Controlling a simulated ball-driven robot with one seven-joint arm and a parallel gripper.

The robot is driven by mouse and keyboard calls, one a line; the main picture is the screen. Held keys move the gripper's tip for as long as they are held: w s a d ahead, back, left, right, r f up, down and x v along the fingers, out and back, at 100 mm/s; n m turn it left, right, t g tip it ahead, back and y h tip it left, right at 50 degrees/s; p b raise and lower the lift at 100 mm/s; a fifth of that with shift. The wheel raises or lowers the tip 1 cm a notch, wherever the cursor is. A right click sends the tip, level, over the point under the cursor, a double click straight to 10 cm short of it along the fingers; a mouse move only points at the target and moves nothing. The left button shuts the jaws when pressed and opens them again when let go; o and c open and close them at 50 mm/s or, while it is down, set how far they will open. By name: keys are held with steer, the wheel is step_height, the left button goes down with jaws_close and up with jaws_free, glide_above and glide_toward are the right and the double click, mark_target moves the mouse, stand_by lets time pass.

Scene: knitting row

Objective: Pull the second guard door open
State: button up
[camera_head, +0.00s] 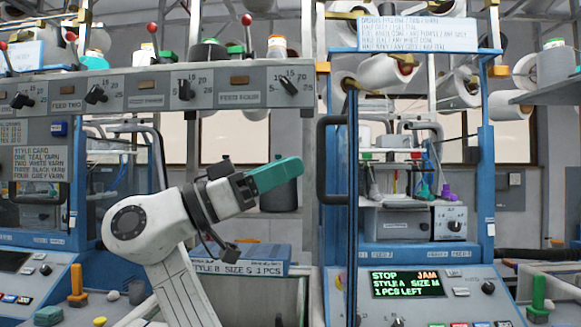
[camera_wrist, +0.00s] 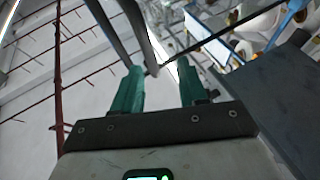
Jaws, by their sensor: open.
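The second guard door (camera_head: 353,230) is on the right machine. It shows as a thin blue upright seen nearly edge-on, standing out from the frame. Its dark curved handle (camera_head: 325,160) sticks out on the left side. My gripper (camera_head: 299,166) has teal fingers and points right, its tips just left of the handle in the head view. In the wrist view my gripper (camera_wrist: 160,76) has its fingers apart. Dark grey bars (camera_wrist: 143,35), probably the handle, come down near the tips. I cannot tell whether they touch.
The left machine has its own dark handle (camera_head: 158,155) behind my arm. A control panel with a STOP JAM screen (camera_head: 407,284) sits low right. A shelf with knobs (camera_head: 190,90) runs above my arm. Yarn cones (camera_head: 400,70) hang at upper right.

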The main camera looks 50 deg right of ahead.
steer(key=shift+w+d+v, duration=0.1)
steer(key=shift+w+v, duration=0.05)
steer(key=shift+v, duration=0.75)
steer(key=shift+w+d+v, duration=0.1)
steer(key=shift+w+v, duration=0.1)
steer(key=shift+v, duration=0.75)
steer(key=shift+w+d+v, duration=0.1)
steer(key=shift+w+v, duration=0.05)
steer(key=shift+v, duration=0.75)
